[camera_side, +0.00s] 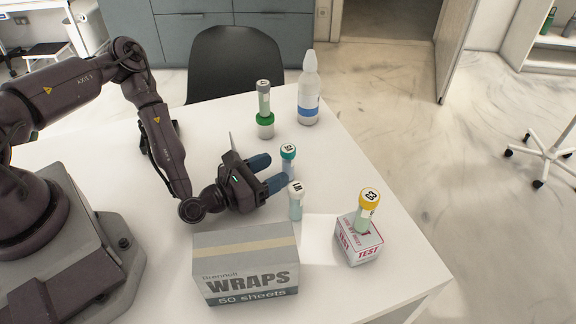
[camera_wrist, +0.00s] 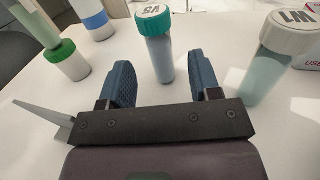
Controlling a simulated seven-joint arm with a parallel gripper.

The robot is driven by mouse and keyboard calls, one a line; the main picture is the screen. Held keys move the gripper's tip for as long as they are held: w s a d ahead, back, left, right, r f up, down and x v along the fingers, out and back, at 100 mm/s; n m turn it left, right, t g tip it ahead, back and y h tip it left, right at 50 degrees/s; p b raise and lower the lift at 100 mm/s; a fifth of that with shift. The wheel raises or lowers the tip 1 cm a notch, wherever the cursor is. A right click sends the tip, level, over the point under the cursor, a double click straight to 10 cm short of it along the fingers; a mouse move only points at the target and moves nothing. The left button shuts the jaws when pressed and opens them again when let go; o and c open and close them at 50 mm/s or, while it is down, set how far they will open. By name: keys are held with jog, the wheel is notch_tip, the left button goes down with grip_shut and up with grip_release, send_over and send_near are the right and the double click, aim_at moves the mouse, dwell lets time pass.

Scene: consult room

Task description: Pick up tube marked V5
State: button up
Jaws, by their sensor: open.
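The tube marked V5 (camera_wrist: 163,58) has a teal cap and a pale blue body. It stands upright on the white table, and also shows in the side view (camera_side: 288,152). My gripper (camera_side: 273,171) is open and empty, low over the table, with its blue fingers pointing at the tube. In the wrist view the tube appears in the gap between the two fingers (camera_wrist: 160,70), touching neither. How deep it sits between the fingertips is hard to tell.
A white-capped W1 tube (camera_side: 296,201) stands close by the near finger. A yellow-capped C3 tube (camera_side: 364,215) stands on a TEST box (camera_side: 359,246). A WRAPS carton (camera_side: 246,272) is in front. Behind are a tube (camera_side: 263,100) on a green-topped jar (camera_side: 265,128) and a bottle (camera_side: 308,92).

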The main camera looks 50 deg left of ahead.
jog(key=w, duration=0.4)
jog(key=w+d, duration=0.1)
jog(key=w, duration=0.1)
jog(key=shift+w+r, duration=0.15)
jog(key=shift+w, duration=0.15)
jog(key=c, duration=1)
